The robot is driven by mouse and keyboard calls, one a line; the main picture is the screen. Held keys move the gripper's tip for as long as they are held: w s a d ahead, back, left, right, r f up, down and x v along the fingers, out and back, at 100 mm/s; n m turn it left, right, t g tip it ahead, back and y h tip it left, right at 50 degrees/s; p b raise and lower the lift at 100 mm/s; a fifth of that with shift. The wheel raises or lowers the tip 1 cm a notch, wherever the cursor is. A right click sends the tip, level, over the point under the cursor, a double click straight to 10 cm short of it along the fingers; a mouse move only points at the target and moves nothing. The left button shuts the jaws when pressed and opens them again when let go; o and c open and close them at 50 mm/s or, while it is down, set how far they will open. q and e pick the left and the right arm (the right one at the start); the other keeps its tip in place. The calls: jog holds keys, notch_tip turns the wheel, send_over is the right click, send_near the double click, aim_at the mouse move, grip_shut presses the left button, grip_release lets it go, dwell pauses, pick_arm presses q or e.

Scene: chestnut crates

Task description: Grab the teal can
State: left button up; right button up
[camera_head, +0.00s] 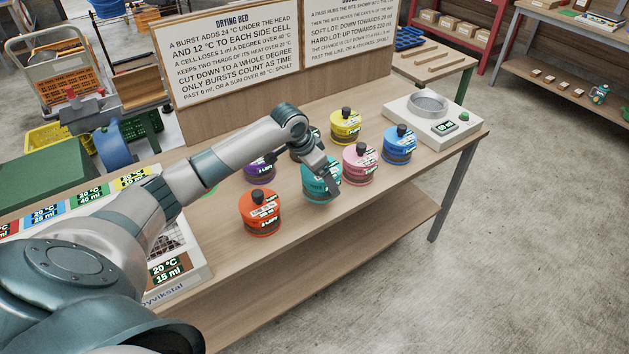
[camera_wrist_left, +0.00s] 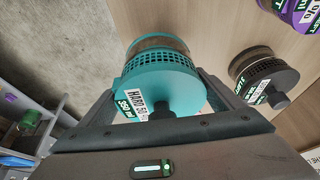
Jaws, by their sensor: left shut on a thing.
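The teal can (camera_head: 321,184) stands among other cans on the wooden table (camera_head: 290,225). In the left wrist view, the teal can (camera_wrist_left: 160,80) sits between the two fingers, its dark knob toward the palm and a white label reading "HARD" on its lid. My left gripper (camera_head: 325,178) reaches down over it from the upper left, with a finger on each side. In the left wrist view, my left gripper (camera_wrist_left: 160,105) is shut on the teal can. Whether the can touches the table is hard to tell. My right gripper does not show.
Close around are an orange can (camera_head: 260,215), a purple can (camera_head: 260,170), a pink can (camera_head: 360,165), a blue can (camera_head: 399,146), a yellow can (camera_head: 345,127) and a dark can (camera_wrist_left: 262,75). A white device (camera_head: 420,125) stands far right. The table's front strip is clear.

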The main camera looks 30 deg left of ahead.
pick_arm(q)
jog(key=s+d+r+b, duration=0.2)
jog(key=s+d+r, duration=0.1)
jog(key=d+r, duration=0.2)
jog(key=d, duration=0.2)
jog(key=shift+d, duration=0.3)
